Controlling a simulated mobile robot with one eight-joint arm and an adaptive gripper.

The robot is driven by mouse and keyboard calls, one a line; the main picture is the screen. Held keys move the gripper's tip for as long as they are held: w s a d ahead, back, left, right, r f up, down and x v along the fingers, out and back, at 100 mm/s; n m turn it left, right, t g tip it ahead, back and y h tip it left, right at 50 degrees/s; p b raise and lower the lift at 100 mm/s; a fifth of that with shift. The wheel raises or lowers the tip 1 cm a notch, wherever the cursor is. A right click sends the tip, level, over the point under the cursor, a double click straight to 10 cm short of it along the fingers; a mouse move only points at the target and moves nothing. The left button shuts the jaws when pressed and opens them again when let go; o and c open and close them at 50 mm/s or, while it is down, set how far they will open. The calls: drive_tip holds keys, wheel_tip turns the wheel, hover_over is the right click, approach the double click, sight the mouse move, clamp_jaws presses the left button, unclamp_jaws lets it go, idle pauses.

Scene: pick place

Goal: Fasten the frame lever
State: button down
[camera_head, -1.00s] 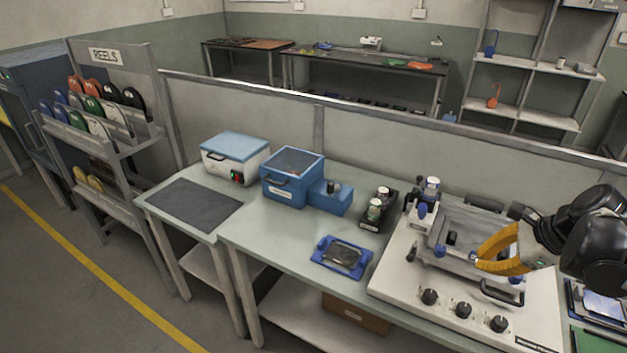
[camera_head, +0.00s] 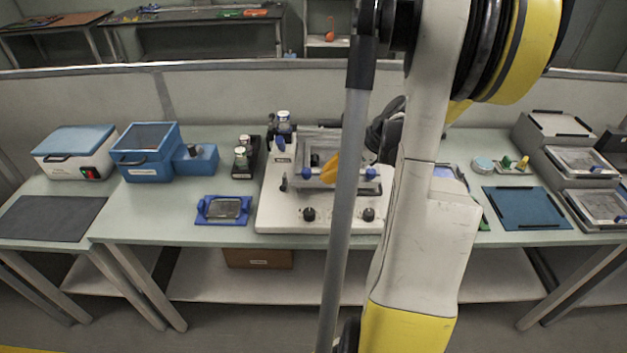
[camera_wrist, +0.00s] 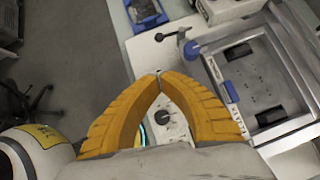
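The stencil printer (camera_head: 285,212) is a white base with a grey metal frame (camera_head: 312,182) on top, with blue knobs at its front corners. In the wrist view, the frame's corner (camera_wrist: 285,128) fills the right side. A blue clamp (camera_wrist: 223,66) sits on the frame edge. My gripper (camera_wrist: 158,76) has its yellow fingertips together, nothing visible between them. In the head view my gripper (camera_head: 332,170) is mostly hidden behind my arm.
A blue tray (camera_head: 222,209) lies left of the printer, also showing in the wrist view (camera_wrist: 146,12). A dark blue mat (camera_head: 526,208) and stacked frames (camera_head: 590,165) are at right.

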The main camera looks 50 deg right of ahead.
sight(284, 180)
drive_tip(key=b+x, duration=0.3)
drive_tip(key=x, duration=0.6)
drive_tip(key=shift+f, duration=0.1)
drive_tip(key=shift+w+a+b, duration=0.25)
drive_tip(key=shift+w+a, duration=0.1)
drive_tip(key=shift+w, duration=0.2)
drive_tip(key=shift+w+a+b, duration=0.25)
drive_tip(key=shift+w+a, duration=0.05)
drive_tip(key=shift+w, duration=0.3)
drive_tip(key=shift+w+a, duration=0.25)
drive_tip(key=shift+w, duration=0.25)
